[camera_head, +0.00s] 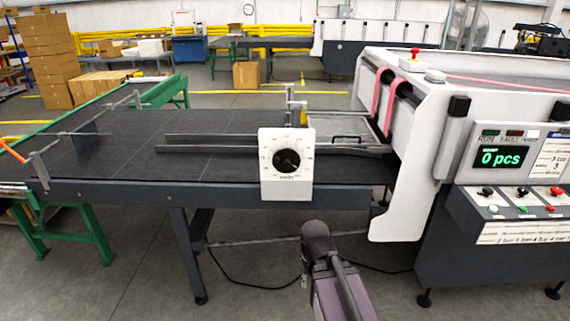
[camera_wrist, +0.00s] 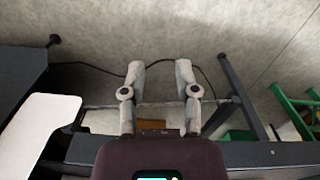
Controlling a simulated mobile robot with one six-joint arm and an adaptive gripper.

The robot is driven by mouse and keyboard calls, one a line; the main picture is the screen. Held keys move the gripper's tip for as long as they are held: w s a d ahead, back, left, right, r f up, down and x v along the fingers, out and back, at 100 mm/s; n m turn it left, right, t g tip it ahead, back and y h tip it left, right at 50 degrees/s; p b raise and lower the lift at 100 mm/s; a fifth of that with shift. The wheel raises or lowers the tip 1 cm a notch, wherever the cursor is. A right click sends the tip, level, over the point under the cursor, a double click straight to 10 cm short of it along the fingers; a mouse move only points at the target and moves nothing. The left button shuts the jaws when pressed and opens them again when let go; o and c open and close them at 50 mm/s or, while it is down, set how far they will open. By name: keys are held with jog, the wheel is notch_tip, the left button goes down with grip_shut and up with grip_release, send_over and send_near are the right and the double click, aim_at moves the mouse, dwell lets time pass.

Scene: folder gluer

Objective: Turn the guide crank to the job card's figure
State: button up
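The guide crank is a black round knob (camera_head: 286,160) on a white dial plate (camera_head: 287,188) fixed to the front edge of the dark feed table (camera_head: 110,192). The dial's marks are too small to read. The job card (camera_head: 553,158) is at the right on the machine's panel; its text is mostly unreadable. My arm rises from the bottom centre of the head view, below the dial. My gripper (camera_wrist: 159,82) shows in the wrist view with its two fingers apart and nothing between them. A white plate (camera_wrist: 38,135) is at left there, apart from the fingers.
The white folder gluer (camera_head: 405,190) stands right of the table, with a display (camera_head: 500,158) reading 0 pcs and a button panel (camera_head: 515,205). Grey guide rails (camera_head: 215,149) lie behind the dial. A table leg (camera_head: 187,255) and floor cables are below. Floor in front is clear.

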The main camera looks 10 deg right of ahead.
dwell(0.4)
jog(key=shift+o, duration=0.4)
jog(key=o, duration=0.3)
jog(key=shift+w, duration=0.1)
jog(key=shift+o, duration=1)
jog(key=shift+w, duration=0.15)
jog(key=w+d+r+m+t+h+b, duration=0.15)
jog(key=w+d+t+h, duration=0.25)
jog(key=w, duration=0.5)
jog(key=w+d+r+m+t+h+b, duration=0.1)
jog(key=w+d+r+t+h+b, duration=0.2)
jog(key=w, duration=0.6)
jog(key=w+a+r+n+t+y, duration=0.1)
jog(key=w+a+r+n+t, duration=0.1)
jog(key=w+a+r+t, duration=0.2)
jog(key=w+a+r+n+t+y+b, duration=0.1)
jog(key=w+a+r+n+t+y, duration=0.1)
jog(key=w, duration=0.7)
jog(key=shift+a+r+n+t+y, duration=0.3)
jog(key=shift+a+r+n+t, duration=0.65)
jog(key=shift+a+t, duration=1.1)
